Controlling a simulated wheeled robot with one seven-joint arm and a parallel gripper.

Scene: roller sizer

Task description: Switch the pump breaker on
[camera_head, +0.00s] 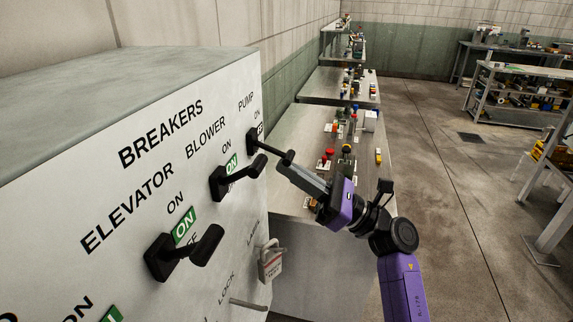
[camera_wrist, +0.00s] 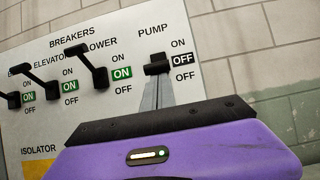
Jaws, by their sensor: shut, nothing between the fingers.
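The pump breaker (camera_head: 270,152) is the far lever on the white breaker panel, with a black handle sticking out. In the wrist view the pump breaker (camera_wrist: 157,64) sits under the PUMP label, beside a black OFF plate (camera_wrist: 182,60). My gripper (camera_head: 286,169) is shut and empty, its fingertips just below the pump handle. In the wrist view the tips of my gripper (camera_wrist: 157,84) come up under the handle; I cannot tell whether they touch. The blower breaker (camera_head: 235,178) and elevator breaker (camera_head: 185,253) show green ON plates.
A padlock tag (camera_head: 270,262) hangs on the panel's lower right. Workbenches (camera_head: 300,126) with small parts stand behind my gripper. Shelves (camera_head: 515,100) stand at the right, and the floor (camera_head: 450,190) between is open.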

